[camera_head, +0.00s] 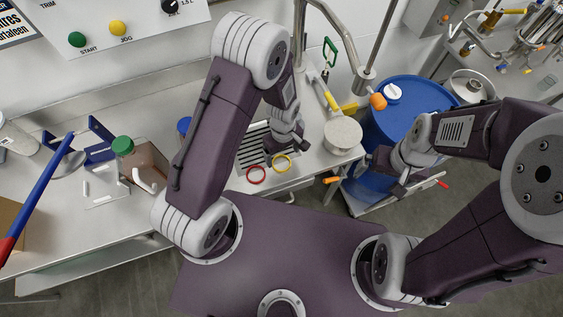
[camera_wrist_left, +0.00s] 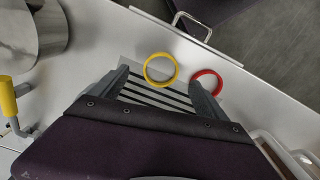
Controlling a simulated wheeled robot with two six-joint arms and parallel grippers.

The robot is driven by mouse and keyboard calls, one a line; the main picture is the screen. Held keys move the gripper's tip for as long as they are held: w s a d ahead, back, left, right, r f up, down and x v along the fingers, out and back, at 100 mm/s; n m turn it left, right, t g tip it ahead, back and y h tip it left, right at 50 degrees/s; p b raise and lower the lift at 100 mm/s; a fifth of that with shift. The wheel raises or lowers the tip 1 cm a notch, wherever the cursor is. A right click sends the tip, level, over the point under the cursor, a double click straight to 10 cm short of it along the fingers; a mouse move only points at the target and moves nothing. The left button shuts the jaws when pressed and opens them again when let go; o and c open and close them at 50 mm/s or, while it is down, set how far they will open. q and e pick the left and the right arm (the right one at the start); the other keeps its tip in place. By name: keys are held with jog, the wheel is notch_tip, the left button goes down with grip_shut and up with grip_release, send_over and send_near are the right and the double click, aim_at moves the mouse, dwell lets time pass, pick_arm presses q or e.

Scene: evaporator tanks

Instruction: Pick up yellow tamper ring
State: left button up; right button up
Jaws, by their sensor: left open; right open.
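The yellow tamper ring (camera_head: 283,172) lies flat on the steel bench beside a slotted drain grate, below my left gripper in the head view. It also shows in the left wrist view (camera_wrist_left: 160,85), between the fingertips and a little beyond them. My left gripper (camera_head: 286,146) is open and empty, pointing down over the grate; its two fingers show in the left wrist view (camera_wrist_left: 158,79). A red ring (camera_head: 256,184) lies close beside the yellow one, near the right finger in the left wrist view (camera_wrist_left: 206,70). My right gripper (camera_head: 386,178) is open and empty, off the bench near a blue drum.
The slotted grate (camera_head: 252,150) is set in the bench. A pale round lidded pot (camera_head: 342,136) stands to its right, and the blue drum (camera_head: 400,128) is beyond the bench edge. A handle (camera_wrist_left: 190,18) juts from the bench front.

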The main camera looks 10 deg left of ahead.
aim_at(282, 165)
pick_arm(q)
notch_tip(282, 165, down, 5)
jog(key=shift+a+f, duration=0.1)
jog(key=shift+a, duration=0.05)
jog(key=shift+s, duration=0.1)
jog(key=c, duration=1.4)
jog(key=shift+r, duration=0.2)
jog(key=shift+r, duration=0.3)
jog(key=r, duration=0.3)
jog(key=shift+s+d+r, duration=0.25)
jog(key=shift+r, duration=0.15)
jog(key=s+d+r, duration=0.1)
jog(key=s+r, duration=0.1)
jog(key=s, duration=0.1)
jog(key=s+d+r, duration=0.2)
jog(key=s, duration=0.1)
jog(key=s+d+r, duration=0.2)
jog(key=s, duration=0.1)
jog(key=shift+s+d+r, duration=0.1)
jog(key=shift+s+r, duration=0.1)
jog(key=shift+s, duration=0.2)
